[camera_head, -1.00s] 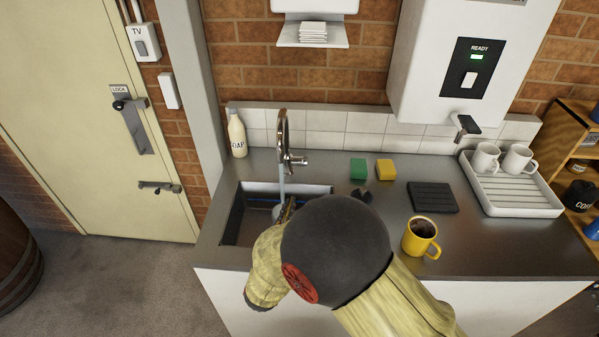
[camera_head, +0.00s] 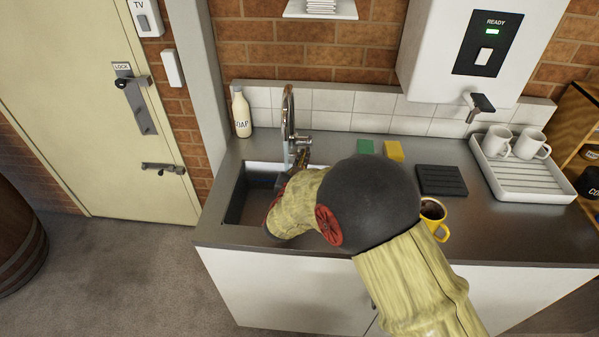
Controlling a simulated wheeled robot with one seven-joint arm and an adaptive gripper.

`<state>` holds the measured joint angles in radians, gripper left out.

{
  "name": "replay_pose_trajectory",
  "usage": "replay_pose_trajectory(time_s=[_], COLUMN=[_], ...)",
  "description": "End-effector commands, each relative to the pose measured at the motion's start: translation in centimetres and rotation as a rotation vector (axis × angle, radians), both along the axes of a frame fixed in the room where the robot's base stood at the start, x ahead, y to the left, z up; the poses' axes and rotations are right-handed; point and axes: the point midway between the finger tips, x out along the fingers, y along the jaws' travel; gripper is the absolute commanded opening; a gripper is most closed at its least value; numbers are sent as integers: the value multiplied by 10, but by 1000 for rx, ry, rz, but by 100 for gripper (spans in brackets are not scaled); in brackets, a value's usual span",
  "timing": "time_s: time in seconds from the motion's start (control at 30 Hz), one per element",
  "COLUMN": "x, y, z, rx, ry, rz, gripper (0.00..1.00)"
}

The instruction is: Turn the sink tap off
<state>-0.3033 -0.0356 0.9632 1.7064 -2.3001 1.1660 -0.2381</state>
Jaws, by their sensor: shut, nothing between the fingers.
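The chrome tap (camera_head: 288,112) stands upright at the back of the sink (camera_head: 236,205), with its spout curved over the basin. Its short side lever (camera_head: 303,139) sticks out to the right. A thin pale stream of water (camera_head: 286,156) shows below the spout. My gripper (camera_head: 303,156) is shut and empty, close beside the tap and just below the lever. I cannot tell if it touches the lever. My yellow-sleeved arm hides most of the gripper and the right part of the basin.
A soap bottle (camera_head: 241,113) stands left of the tap. A green sponge (camera_head: 366,147), a yellow sponge (camera_head: 394,151) and a black ribbed mat (camera_head: 441,181) lie to the right. A yellow mug (camera_head: 432,211) of dark drink stands close to my arm. A rack (camera_head: 520,175) holds white mugs.

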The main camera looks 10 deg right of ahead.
Motion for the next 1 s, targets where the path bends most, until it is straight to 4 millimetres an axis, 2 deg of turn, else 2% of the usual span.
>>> replay_pose_trajectory(time_s=[0.2,0.63,1.0], x=[9,10,17], y=[-6,-7,-9], z=[10,12,31], rx=[0,2,42], ry=[1,7,132], rz=[-1,0,-2], gripper=[0,0,0])
